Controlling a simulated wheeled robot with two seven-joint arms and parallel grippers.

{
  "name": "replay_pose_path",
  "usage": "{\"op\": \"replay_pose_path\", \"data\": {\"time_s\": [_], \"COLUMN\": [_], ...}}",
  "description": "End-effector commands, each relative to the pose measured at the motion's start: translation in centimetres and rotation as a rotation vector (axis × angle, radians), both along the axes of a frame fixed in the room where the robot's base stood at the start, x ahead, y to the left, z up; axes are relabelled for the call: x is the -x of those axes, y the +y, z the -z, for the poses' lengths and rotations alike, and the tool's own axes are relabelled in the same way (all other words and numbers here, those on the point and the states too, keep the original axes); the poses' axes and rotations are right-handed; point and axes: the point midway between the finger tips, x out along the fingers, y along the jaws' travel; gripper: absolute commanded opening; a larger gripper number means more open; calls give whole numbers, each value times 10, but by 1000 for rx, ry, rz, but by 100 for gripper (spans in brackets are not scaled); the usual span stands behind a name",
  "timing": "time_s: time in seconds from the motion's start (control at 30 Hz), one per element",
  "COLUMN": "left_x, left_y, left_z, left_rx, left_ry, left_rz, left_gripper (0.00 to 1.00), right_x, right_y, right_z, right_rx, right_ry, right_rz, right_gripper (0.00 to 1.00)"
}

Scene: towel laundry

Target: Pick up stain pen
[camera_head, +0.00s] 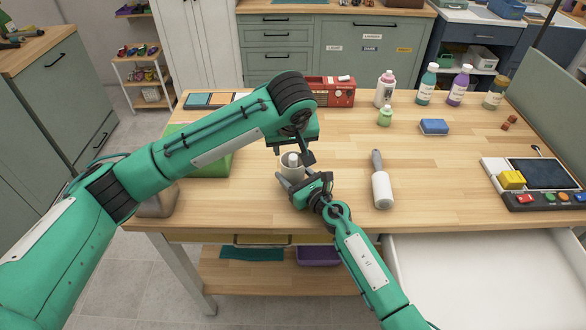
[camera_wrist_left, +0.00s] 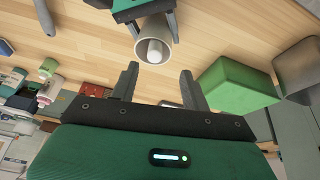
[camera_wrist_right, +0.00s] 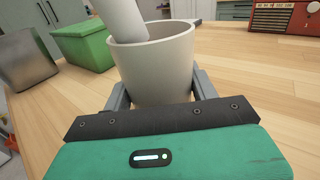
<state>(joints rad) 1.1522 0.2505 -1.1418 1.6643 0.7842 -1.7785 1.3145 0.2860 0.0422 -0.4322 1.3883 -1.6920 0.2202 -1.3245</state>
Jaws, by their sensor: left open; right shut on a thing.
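A white stick with a rounded end, apparently the stain pen (camera_head: 293,158), stands in a light grey cup (camera_head: 288,171) on the wooden table. It leans left in the right wrist view (camera_wrist_right: 121,18), and its end shows inside the cup in the left wrist view (camera_wrist_left: 153,50). My right gripper (camera_head: 293,187) is shut on the cup, its fingers on either side of the cup wall in the right wrist view (camera_wrist_right: 160,88). My left gripper (camera_head: 304,154) is open and empty, above and close to the cup. The pen's lower part is hidden in the cup.
A lint roller (camera_head: 381,187) lies right of the cup. A green box (camera_head: 215,165) and a grey metal bin (camera_wrist_right: 25,58) stand to the left. A red radio (camera_head: 330,92), several bottles (camera_head: 460,85) and a blue sponge (camera_head: 433,126) are farther back.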

Motion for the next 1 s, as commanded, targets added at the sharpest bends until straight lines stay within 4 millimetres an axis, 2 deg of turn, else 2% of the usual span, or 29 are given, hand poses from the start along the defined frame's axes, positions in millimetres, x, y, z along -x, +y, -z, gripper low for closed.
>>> {"op": "replay_pose_path", "data": {"time_s": [0.1, 0.27, 0.6, 0.87, 1.0], "left_x": [-6, -10, -28, -29, -29], "left_y": [0, -1, -7, -7, -7], "left_z": [13, 23, 63, 66, 66], "left_rx": [0, 0, -1, 1, 1], "left_ry": [1, 1, 1, 0, 1], "left_rz": [0, 1, 1, 1, 1], "left_gripper": [47, 47, 47, 47, 21], "right_x": [0, 0, 0, 0, 0], "right_y": [0, 0, 0, 0, 0], "right_z": [0, 0, 0, 0, 0], "right_rx": [0, 0, 0, 0, 0], "right_ry": [0, 0, 0, 0, 0], "right_rz": [0, 0, 0, 0, 0], "right_gripper": [34, 34, 34, 34, 34]}}
